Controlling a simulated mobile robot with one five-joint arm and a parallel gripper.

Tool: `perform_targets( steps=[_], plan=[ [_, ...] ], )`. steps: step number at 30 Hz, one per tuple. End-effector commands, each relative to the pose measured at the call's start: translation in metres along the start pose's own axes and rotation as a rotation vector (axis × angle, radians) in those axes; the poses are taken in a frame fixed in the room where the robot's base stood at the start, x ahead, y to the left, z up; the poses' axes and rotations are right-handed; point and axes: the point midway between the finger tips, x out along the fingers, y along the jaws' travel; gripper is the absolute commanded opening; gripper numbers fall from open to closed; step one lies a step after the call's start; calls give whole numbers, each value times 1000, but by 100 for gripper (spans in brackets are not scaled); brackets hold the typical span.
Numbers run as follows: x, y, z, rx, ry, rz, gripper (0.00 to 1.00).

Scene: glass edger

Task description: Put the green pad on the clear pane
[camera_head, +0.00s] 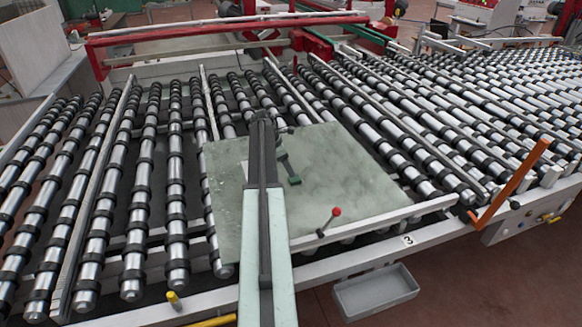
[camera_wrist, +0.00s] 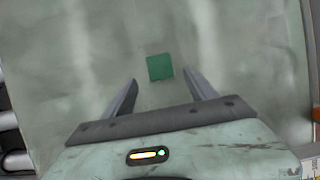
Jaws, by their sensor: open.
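The clear pane (camera_head: 345,175) is a large grey-green sheet lying flat across the rollers, below my arm. It fills most of the wrist view (camera_wrist: 75,70). The green pad (camera_wrist: 160,67) is a small dark green square. In the wrist view it appears flat against the pane, just ahead of my fingertips and between their lines. In the head view it shows as a small dark green patch (camera_head: 294,180) on the pane, beside the end of my arm. My gripper (camera_wrist: 163,80) is open, its two dark fingers apart with nothing visible gripped. The gap between fingertips and pad is hard to judge.
Rows of metal rollers (camera_head: 145,200) surround the pane. A red-tipped lever (camera_head: 330,220) stands near its front edge. An orange bar (camera_head: 510,185) rises at the right, and a grey bin (camera_head: 375,293) is below the front rail. A red frame (camera_head: 220,32) crosses the back.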

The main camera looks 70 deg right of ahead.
Motion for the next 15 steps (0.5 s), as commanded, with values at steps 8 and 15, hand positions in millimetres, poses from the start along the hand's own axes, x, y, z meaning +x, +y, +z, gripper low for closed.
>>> perform_targets(
  steps=[8,15],
  plan=[
    [-56,0,2,0,0,0,66],
    [-54,0,0,1,0,0,66]
  ],
)
